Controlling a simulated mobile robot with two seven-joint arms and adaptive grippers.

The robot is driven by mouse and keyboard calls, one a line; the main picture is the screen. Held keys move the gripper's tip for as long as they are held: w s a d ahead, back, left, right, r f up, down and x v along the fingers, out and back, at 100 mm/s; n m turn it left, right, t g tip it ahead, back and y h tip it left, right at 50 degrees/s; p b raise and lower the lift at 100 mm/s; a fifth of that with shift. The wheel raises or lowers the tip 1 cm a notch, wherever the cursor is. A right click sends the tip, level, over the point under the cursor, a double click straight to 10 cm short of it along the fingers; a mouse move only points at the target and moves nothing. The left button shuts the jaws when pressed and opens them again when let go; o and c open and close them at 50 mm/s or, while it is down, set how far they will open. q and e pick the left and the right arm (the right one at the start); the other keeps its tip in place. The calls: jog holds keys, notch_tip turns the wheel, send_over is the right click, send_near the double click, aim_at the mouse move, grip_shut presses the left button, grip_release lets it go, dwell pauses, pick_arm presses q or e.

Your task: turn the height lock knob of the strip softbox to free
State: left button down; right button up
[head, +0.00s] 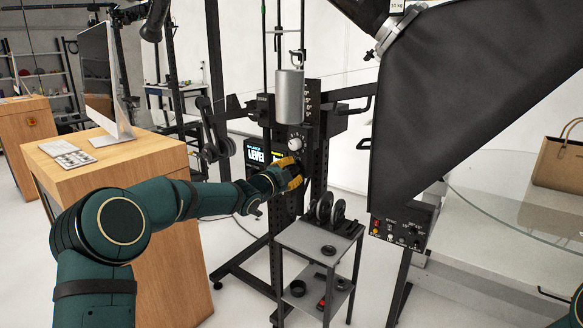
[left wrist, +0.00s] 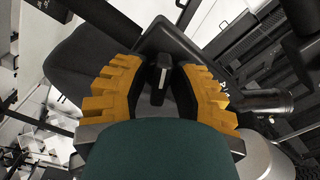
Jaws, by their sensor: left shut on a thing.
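My left gripper (head: 292,173) reaches to the dark upright stand in the middle of the head view, just below a round pale dial knob (head: 295,143). In the left wrist view its yellow fingers (left wrist: 160,72) are closed around a dark knob (left wrist: 161,62) with a narrow light-edged bar. In the head view my gripper hides this knob. I cannot read any lock or free marking by it. The strip softbox (head: 455,100) is the large black box at the right. My right gripper is out of view.
A grey metal cylinder (head: 289,97) hangs above the gripper. A small grey cart (head: 318,240) with black discs stands below it. A wooden desk (head: 130,165) with a monitor is at the left, and a glass table (head: 520,200) with a brown bag (head: 560,160) at the right.

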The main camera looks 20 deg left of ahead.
pick_arm(q)
jog(key=n+p, duration=0.3)
jog(key=n, duration=0.3)
jog(key=shift+r+n, duration=0.1)
jog(key=shift+n, duration=0.2)
jog(key=n+p, duration=0.2)
jog(key=n, duration=0.3)
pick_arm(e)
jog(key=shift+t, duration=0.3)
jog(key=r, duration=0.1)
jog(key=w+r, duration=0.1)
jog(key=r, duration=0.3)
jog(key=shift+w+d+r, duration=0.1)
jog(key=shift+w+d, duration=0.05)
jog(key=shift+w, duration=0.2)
pick_arm(q)
jog(key=shift+n, duration=0.3)
jog(key=c, duration=1)
grip_release()
jog(key=v, duration=1.2)
